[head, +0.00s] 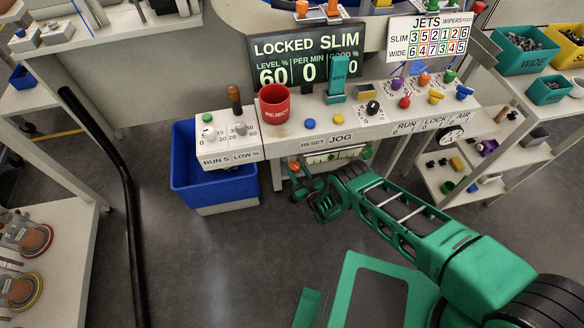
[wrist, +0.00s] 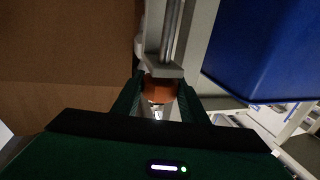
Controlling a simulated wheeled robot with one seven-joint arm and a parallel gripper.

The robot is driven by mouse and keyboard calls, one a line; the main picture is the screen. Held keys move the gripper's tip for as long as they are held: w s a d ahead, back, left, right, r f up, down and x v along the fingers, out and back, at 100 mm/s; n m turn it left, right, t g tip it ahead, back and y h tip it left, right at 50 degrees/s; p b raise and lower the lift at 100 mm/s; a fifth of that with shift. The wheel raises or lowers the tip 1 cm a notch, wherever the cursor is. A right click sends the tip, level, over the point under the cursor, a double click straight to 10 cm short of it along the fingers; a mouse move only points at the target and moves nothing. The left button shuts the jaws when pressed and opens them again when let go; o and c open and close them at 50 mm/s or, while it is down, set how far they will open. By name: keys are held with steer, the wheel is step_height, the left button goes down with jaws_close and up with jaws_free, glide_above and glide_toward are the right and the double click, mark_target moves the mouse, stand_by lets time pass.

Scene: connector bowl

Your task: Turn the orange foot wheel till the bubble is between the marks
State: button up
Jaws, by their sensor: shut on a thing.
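The orange foot wheel (head: 295,166) sits under the console's front edge, below the RESET label. In the wrist view the orange wheel (wrist: 158,90) is between my two green fingers, below a grey block and a metal rod. My gripper (head: 299,176) is shut on it, reaching in from the lower right; the fingers also show in the wrist view (wrist: 158,98). A pale level strip with marks (head: 335,155) lies just right of the wheel under the console. The bubble is too small to make out.
A blue bin (head: 205,170) stands left of the wheel and shows at the upper right of the wrist view (wrist: 262,45). Open floor lies in front.

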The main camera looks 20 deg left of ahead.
steer(key=shift+s+a+n+g+y, duration=0.1)
steer(key=shift+n+g+y, duration=0.9)
steer(key=shift+g, duration=0.3)
steer(key=o, duration=1)
steer(key=shift+o, duration=0.2)
steer(key=v, duration=1)
steer(key=shift+s+d, duration=0.2)
steer(key=shift+d, duration=0.2)
